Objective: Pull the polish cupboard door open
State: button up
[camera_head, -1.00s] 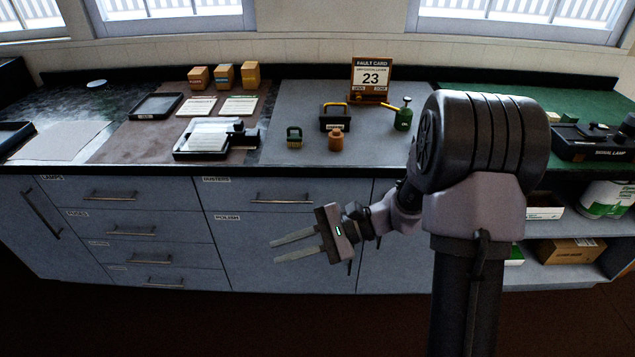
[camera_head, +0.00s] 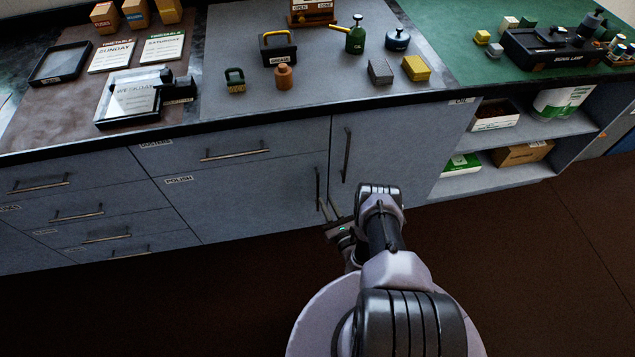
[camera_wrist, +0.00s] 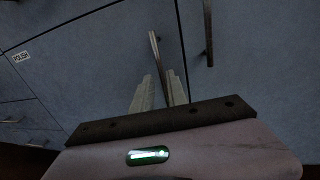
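The polish cupboard door (camera_head: 250,200) is a grey-blue panel with a POLISH label (camera_head: 178,180); it looks shut. Its dark upright bar handle (camera_head: 318,188) is at the door's right edge. My gripper (camera_head: 328,205) is at the lower end of this handle. In the wrist view the handle (camera_wrist: 155,48) runs down between the two pale fingers of my gripper (camera_wrist: 160,75). The fingers look apart, with a small gap beside the bar. Whether either finger touches the bar, I cannot tell.
A second upright handle (camera_head: 346,155), on the neighbouring door (camera_head: 390,150), stands close to the right. A drawer with a bar handle (camera_head: 235,155) is above the polish door. Open shelves (camera_head: 500,180) lie further right. The dark floor (camera_head: 150,310) in front is clear.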

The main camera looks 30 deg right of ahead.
aim_at(318, 185)
jog(key=w+b, duration=0.1)
jog(key=w, duration=0.1)
jog(key=w+b, duration=0.1)
jog(key=w, duration=0.2)
jog(key=w+b, duration=0.1)
jog(key=w, duration=0.1)
jog(key=shift+w+d+f+b, duration=0.15)
jog(key=shift+d+f+b, duration=0.1)
jog(key=shift+b, duration=0.05)
jog(key=shift+w+d+r, duration=0.1)
jog(key=shift+w+r, duration=0.1)
jog(key=shift+w, duration=0.5)
grip_shut()
dwell(0.3)
